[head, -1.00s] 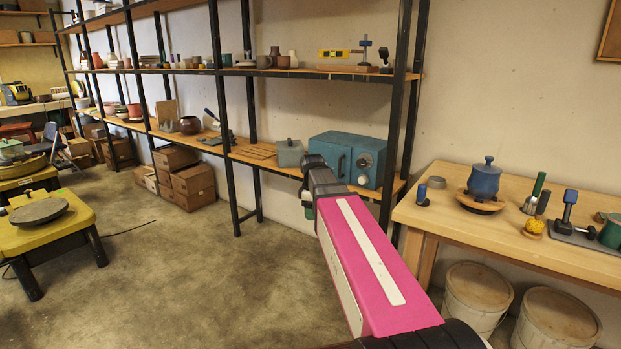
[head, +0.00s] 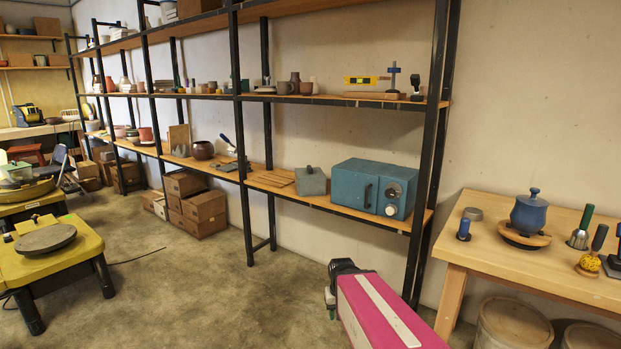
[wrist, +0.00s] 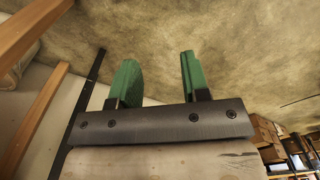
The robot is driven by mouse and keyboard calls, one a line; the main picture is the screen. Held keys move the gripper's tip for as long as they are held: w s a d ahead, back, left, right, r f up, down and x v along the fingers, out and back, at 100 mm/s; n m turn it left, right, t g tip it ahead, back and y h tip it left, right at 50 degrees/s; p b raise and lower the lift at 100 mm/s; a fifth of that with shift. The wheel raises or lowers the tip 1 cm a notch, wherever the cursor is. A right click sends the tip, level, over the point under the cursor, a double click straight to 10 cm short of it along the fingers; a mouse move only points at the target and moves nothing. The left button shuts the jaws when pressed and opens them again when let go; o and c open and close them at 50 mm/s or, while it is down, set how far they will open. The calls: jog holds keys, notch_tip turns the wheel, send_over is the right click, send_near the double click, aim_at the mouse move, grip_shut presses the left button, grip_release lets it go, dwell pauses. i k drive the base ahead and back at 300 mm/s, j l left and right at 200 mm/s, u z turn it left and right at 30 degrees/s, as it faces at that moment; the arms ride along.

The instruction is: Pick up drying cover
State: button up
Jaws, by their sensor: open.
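A grey box-shaped cover with a small knob on top (head: 311,181), which looks like the drying cover, sits upright on the lower shelf, just left of a teal oven-like box. It is not in the wrist view. My gripper shows in the wrist view (wrist: 158,62) with its two green fingers apart and nothing between them, over bare floor. In the head view my pink arm is low at the bottom, in front of and below the shelf. The fingers are mostly hidden there. My gripper is well apart from the cover.
The teal box (head: 374,187) stands right of the cover, and flat boards (head: 270,181) lie to its left. Black shelf posts and an upper shelf frame the space. A wooden table (head: 490,245) with a blue pot (head: 528,214) is at the right. The floor before the shelf is clear.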

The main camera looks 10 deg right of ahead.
aim_at(309, 180)
jog(key=i+j+z, duration=0.1)
jog(key=j, duration=0.25)
jog(key=i+j+z, duration=0.1)
jog(key=i+j, duration=0.15)
jog(key=i+j+z, duration=0.1)
jog(key=j, duration=0.35)
jog(key=i+j+z, duration=0.1)
jog(key=i+j, duration=0.15)
jog(key=i+j+z, duration=0.1)
jog(key=j, duration=0.4)
jog(key=i+j+z, duration=0.1)
jog(key=j, duration=0.25)
jog(key=i, duration=0.05)
